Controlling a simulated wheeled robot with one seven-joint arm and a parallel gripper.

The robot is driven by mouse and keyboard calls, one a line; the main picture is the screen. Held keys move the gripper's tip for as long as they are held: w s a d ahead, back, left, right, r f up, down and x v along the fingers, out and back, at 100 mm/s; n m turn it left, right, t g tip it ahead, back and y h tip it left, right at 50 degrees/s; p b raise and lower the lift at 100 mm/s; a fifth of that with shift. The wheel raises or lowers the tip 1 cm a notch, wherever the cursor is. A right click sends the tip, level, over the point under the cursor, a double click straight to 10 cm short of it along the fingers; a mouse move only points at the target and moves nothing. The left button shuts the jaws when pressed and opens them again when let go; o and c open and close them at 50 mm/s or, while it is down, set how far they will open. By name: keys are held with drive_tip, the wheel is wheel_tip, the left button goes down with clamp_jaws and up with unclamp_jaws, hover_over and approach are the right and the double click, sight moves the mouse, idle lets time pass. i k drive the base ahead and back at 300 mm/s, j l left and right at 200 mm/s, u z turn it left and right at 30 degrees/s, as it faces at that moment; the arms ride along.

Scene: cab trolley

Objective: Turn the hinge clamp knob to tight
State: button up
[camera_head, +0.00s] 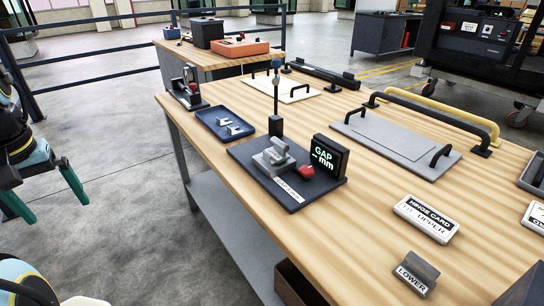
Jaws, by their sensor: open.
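A dark base plate (240,153) on the wooden bench carries a grey metal block (273,156) and a red knob (306,172) beside it. Which way the knob is turned cannot be made out. A black display (329,157) behind the knob reads "GAP -- mm". A second small red part (195,99) sits on a black device at the bench's far left corner; which of the two is the hinge clamp knob is not labelled legibly. My gripper (56,210), with green fingers, is open and empty at the left, over the floor and well apart from the bench.
A blue tray (207,118) with small grey parts lies behind the plate, and a thin post (276,100) rises beside it. Floor between gripper and bench (130,190) is clear.

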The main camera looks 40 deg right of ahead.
sight(306, 171)
drive_tip(key=i+j+z, duration=0.15)
drive_tip(key=z, duration=0.2)
drive_tip(key=i+j+z, duration=0.1)
drive_tip(key=z, duration=0.25)
drive_tip(key=j+z, duration=0.4)
drive_tip(key=i+l, duration=0.05)
drive_tip(key=l, duration=0.05)
